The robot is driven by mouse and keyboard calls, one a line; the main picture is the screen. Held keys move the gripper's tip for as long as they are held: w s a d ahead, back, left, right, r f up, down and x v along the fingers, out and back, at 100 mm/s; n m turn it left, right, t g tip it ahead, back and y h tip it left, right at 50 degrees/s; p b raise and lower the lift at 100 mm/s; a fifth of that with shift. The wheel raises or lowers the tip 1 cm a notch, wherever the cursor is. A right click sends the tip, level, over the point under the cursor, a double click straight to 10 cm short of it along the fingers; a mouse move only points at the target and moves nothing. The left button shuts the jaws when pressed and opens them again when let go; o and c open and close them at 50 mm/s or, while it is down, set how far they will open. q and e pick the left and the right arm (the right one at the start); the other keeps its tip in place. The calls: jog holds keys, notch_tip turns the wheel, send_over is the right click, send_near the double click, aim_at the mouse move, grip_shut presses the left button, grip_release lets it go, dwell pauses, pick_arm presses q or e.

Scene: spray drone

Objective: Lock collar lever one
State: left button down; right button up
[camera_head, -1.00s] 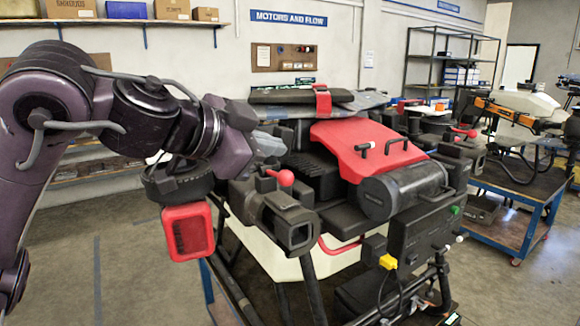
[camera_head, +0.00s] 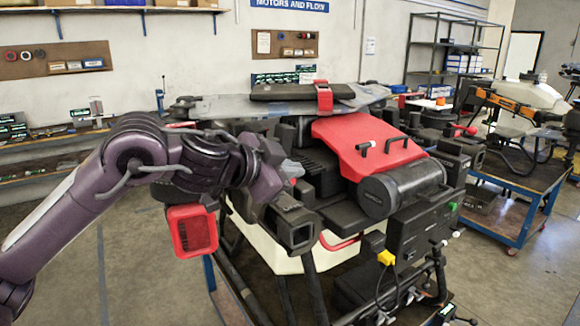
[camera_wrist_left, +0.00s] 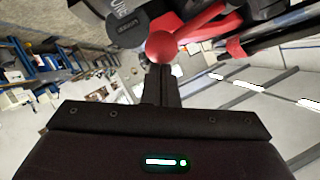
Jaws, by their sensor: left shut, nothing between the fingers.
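The red collar lever with its round ball knob (camera_wrist_left: 161,46) shows in the left wrist view, just beyond the fingertips. My left gripper (camera_wrist_left: 162,74) is shut and empty, its fingertips very close to the ball; I cannot tell whether they touch. In the head view my left gripper (camera_head: 276,157) is over the drone's near-left arm joint and hides most of this lever. The black square arm socket (camera_head: 299,232) is just below it. A second red lever (camera_head: 466,130) stands on the drone's right side. My right gripper is not in view.
The spray drone's red cover (camera_head: 360,142) and black cylinder (camera_head: 402,192) lie right of my gripper. A red-framed part (camera_head: 192,230) hangs below my left wrist. A blue cart (camera_head: 530,205) stands at the right. The floor at the lower left is open.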

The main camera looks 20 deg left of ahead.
pick_arm(q)
jog(key=shift+w+d+f, duration=0.15)
jog(key=shift+d, duration=0.05)
jog(key=shift+s+d+f+m+b, duration=0.1)
jog(key=shift+s+f+m+b, duration=0.1)
jog(key=shift+f+m+b, duration=0.4)
jog(key=shift+f+t+b, duration=0.35)
jog(key=shift+t+b, duration=0.05)
jog(key=shift+b, duration=0.25)
jog(key=shift+r, duration=0.1)
jog(key=shift+r+p, duration=0.85)
jog(key=shift+p, duration=0.15)
